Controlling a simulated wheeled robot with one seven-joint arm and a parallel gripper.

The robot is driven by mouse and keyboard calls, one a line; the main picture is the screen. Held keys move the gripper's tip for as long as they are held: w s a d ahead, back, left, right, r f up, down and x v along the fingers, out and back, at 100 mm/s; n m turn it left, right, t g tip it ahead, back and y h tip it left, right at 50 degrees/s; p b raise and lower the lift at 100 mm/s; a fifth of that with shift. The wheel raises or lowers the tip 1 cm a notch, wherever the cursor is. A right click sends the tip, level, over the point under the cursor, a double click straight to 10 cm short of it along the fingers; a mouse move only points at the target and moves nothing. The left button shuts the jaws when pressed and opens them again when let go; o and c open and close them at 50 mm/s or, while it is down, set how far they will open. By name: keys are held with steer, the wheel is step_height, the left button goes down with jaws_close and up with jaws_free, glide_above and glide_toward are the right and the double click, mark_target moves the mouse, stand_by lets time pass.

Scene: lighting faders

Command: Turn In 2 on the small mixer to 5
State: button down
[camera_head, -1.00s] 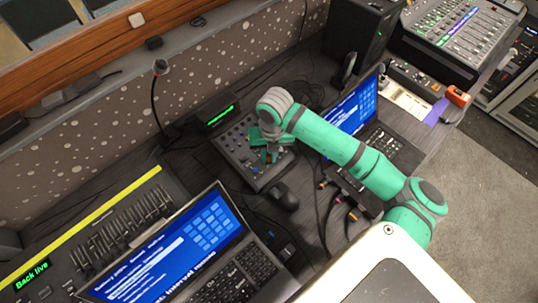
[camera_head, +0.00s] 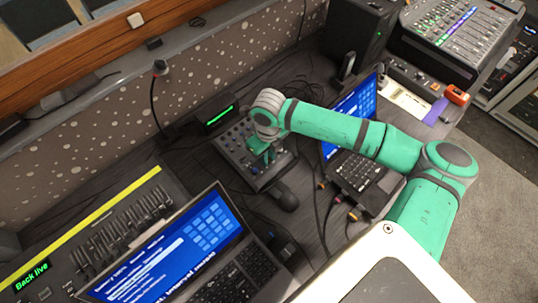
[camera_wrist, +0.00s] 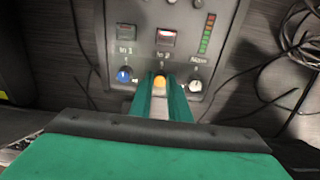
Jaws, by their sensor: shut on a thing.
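The small mixer (camera_head: 237,150) is a dark grey box with rows of knobs, on the desk near the middle of the head view. In the wrist view its panel (camera_wrist: 143,47) shows the labels In 1, In 2 and Main. My gripper (camera_wrist: 160,84) is shut on the yellow-orange knob (camera_wrist: 159,82) below the In 2 label. The fingers hide the sides of this knob, and I cannot read its setting. A blue knob (camera_wrist: 124,75) sits left of it under In 1, and a white knob (camera_wrist: 195,86) sits right of it under Main.
A laptop (camera_head: 356,140) stands right of the mixer, and another laptop (camera_head: 205,240) is at the front left. A black mouse (camera_head: 284,196) lies just in front of the mixer. A gooseneck microphone (camera_head: 158,68) stands behind left. Cables (camera_head: 322,215) run along the desk.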

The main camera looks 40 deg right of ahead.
steer(key=n, duration=0.4)
steer(key=shift+w+r+n, duration=0.1)
steer(key=shift+w+n, duration=0.1)
steer(key=shift+n, duration=0.1)
steer(key=n, duration=0.4)
steer(key=shift+s+a+h, duration=0.1)
steer(key=shift+h, duration=0.3)
steer(key=shift+n, duration=0.3)
steer(key=c, duration=1.7)
jaws_free()
steer(key=shift+o, duration=0.2)
